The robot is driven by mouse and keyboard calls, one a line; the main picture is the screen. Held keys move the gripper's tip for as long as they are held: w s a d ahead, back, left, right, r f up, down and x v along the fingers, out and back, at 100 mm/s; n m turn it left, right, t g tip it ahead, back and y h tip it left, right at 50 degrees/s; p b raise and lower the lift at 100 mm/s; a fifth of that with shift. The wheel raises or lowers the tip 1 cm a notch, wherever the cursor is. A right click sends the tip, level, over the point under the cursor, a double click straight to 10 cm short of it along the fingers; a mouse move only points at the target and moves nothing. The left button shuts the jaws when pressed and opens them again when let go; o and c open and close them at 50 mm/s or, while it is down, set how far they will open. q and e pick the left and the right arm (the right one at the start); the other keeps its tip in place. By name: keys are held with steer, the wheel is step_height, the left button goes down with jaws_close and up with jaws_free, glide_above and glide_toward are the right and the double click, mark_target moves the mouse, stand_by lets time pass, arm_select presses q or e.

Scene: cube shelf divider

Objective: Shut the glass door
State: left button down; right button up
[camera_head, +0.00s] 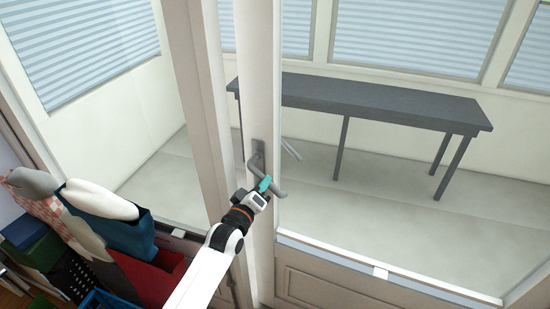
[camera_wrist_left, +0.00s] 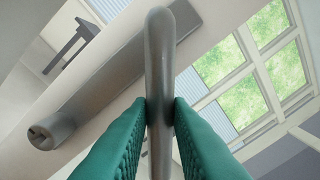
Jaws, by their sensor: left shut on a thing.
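The glass door is a large glass pane (camera_head: 380,210) in a pale frame, with a grey lever handle (camera_head: 257,160) on its left upright. My left gripper (camera_head: 264,187) is at the handle's lever, and its teal fingers show there. In the left wrist view, the two teal fingers of my left gripper (camera_wrist_left: 160,112) are shut on the grey handle bar (camera_wrist_left: 159,50), one on each side. A vertical frame post (camera_head: 190,80) stands just left of the door's upright. I cannot tell whether the door touches the frame. My right gripper is not in view.
Behind the glass, a dark grey table (camera_head: 375,103) stands on a pale floor (camera_head: 350,215), with blinds (camera_head: 410,35) on the windows. At the lower left are a red bag (camera_head: 150,275), a blue bag (camera_head: 128,236) and a green box (camera_head: 35,248), close to my left arm.

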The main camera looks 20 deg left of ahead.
arm_select(q)
steer(key=shift+s+y+p, duration=0.3)
steer(key=shift+s+p, duration=0.45)
steer(key=shift+s, duration=0.55)
steer(key=s+n+y+p, duration=0.1)
steer(key=s+p, duration=0.2)
steer(key=s, duration=0.3)
steer(key=shift+d+p, duration=0.25)
steer(key=shift+p, duration=0.05)
steer(key=shift+s, duration=0.2)
steer(key=shift+s+d+y+p, duration=0.1)
steer(key=shift+s+y+p, duration=0.2)
steer(key=shift+s+p, duration=0.15)
steer(key=c, duration=1.3)
jaws_free()
steer(key=shift+o, duration=0.2)
